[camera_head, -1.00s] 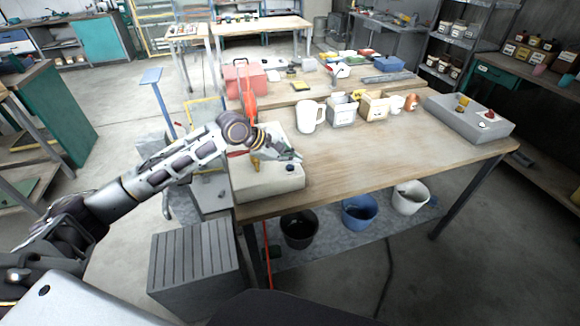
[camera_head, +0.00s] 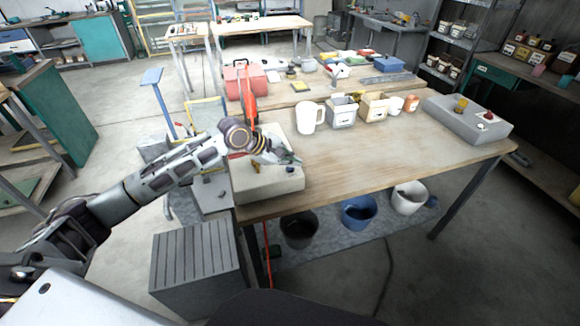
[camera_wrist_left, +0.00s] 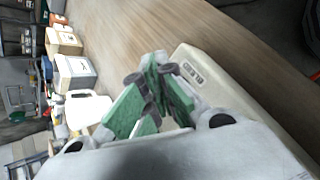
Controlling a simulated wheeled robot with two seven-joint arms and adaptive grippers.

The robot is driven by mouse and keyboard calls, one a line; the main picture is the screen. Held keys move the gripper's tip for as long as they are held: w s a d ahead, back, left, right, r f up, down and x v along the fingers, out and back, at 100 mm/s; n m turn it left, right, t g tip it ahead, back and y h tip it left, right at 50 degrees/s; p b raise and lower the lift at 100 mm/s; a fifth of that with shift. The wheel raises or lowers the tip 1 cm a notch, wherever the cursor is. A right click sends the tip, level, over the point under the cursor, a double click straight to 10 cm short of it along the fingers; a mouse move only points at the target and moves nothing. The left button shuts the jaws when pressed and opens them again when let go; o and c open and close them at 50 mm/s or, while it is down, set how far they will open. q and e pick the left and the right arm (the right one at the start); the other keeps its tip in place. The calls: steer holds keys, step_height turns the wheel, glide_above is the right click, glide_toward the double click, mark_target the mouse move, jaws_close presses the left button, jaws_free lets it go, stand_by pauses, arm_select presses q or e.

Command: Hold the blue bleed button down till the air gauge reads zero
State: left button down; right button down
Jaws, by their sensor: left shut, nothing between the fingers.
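A pale box (camera_head: 265,186) stands at the left front corner of the wooden workbench. A small dark knob (camera_head: 290,169) shows on the box near the gripper. I cannot make out a blue button or a gauge reading. My right gripper is not in view.
A white mug (camera_head: 309,117), a grey bin (camera_head: 342,112) and a tan bin (camera_head: 374,107) stand along the bench's back. A grey box with knobs (camera_head: 468,120) stands at the right. An upright red thing (camera_head: 250,103) rises behind my arm. The bench's middle (camera_head: 385,150) is clear.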

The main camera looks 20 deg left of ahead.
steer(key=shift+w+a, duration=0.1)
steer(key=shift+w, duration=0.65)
arm_select(q)
steer(key=shift+f, duration=0.1)
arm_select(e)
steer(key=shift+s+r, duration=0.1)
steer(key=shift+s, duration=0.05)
arm_select(q)
steer(key=shift+f, duration=0.15)
steer(key=shift+f+p, duration=0.25)
steer(key=shift+p, duration=0.1)
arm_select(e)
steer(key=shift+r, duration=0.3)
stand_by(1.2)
